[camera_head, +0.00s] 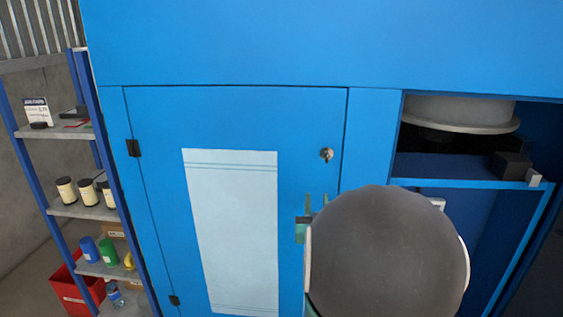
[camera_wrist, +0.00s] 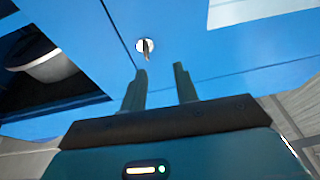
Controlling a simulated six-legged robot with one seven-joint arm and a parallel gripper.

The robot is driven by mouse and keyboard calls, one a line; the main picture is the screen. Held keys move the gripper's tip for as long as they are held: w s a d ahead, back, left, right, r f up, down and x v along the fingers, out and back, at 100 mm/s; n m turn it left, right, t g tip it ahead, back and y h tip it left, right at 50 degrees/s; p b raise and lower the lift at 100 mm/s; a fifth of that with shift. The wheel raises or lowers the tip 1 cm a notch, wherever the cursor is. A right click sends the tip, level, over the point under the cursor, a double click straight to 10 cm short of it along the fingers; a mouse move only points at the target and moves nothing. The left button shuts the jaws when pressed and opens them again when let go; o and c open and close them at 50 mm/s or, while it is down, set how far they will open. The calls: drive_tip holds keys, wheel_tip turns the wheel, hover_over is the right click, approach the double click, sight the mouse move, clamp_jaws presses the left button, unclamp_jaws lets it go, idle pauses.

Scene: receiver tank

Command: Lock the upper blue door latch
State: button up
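The blue door (camera_head: 305,120) is shut flush in the cabinet. Its upper latch (camera_head: 326,155) is a small silver round piece with a dark key-like tab near the door's right edge. In the wrist view the latch (camera_wrist: 145,46) shows beyond the fingertips, nearer the left finger, with its tab pointing roughly down the picture. My gripper (camera_wrist: 160,70) is open, with nothing between its fingers, and appears apart from the latch. In the head view my gripper (camera_head: 316,200) shows just below the latch, partly hidden by my dark round arm link.
An open cabinet bay (camera_head: 460,165) with a pale round tank (camera_head: 458,112) lies right of the door. Black hinges (camera_head: 133,148) are on the door's left edge. A shelf rack (camera_head: 85,211) with cans and a red bin (camera_head: 75,288) stand at left. The door front is clear.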

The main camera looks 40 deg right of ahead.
sight(327, 158)
drive_tip(key=shift+m+h, duration=0.4)
drive_tip(key=shift+h, duration=0.4)
drive_tip(key=x, duration=0.4)
drive_tip(key=s+d+x, duration=0.1)
drive_tip(key=x, duration=0.4)
drive_tip(key=s+x, duration=0.1)
drive_tip(key=x, duration=0.3)
drive_tip(key=shift+d+r, duration=0.3)
drive_tip(key=shift+d, duration=0.25)
clamp_jaws()
